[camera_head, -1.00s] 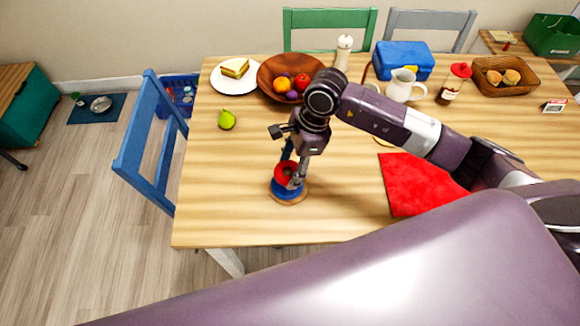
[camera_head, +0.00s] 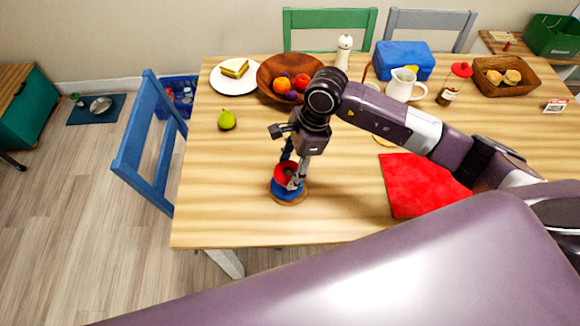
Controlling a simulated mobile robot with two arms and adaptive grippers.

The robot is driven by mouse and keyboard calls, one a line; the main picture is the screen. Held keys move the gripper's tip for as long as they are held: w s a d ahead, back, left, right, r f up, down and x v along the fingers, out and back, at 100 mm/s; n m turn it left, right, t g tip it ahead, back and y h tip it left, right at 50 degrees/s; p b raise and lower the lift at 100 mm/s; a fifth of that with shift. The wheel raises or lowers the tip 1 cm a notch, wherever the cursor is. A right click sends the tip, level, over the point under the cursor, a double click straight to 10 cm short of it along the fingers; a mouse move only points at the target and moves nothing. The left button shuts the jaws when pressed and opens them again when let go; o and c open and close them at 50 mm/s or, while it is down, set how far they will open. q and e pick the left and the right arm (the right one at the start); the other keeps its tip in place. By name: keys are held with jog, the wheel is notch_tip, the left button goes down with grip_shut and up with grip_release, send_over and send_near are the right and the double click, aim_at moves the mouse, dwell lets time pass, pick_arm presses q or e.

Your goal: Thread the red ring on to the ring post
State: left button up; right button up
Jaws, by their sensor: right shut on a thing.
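The red ring (camera_head: 281,174) is in the jaws of my right gripper (camera_head: 292,178), near the front left of the table. The gripper is shut on the ring and points down. The ring is over the ring post, which has a blue ring (camera_head: 280,190) low down on a round wooden base (camera_head: 292,201). The gripper hides part of the ring and the post's upper part, so I cannot tell how far the ring sits on the post. My left gripper is not in view.
A green pear (camera_head: 227,120), a plate with a sandwich (camera_head: 235,68) and a wooden fruit bowl (camera_head: 264,83) stand behind. A red cloth (camera_head: 420,185) lies to the right. A blue chair (camera_head: 150,140) is at the left edge.

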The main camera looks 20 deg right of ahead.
jog(key=o, duration=1)
jog(key=shift+r, duration=0.1)
jog(key=v, duration=1.2)
jog(key=shift+s, duration=0.1)
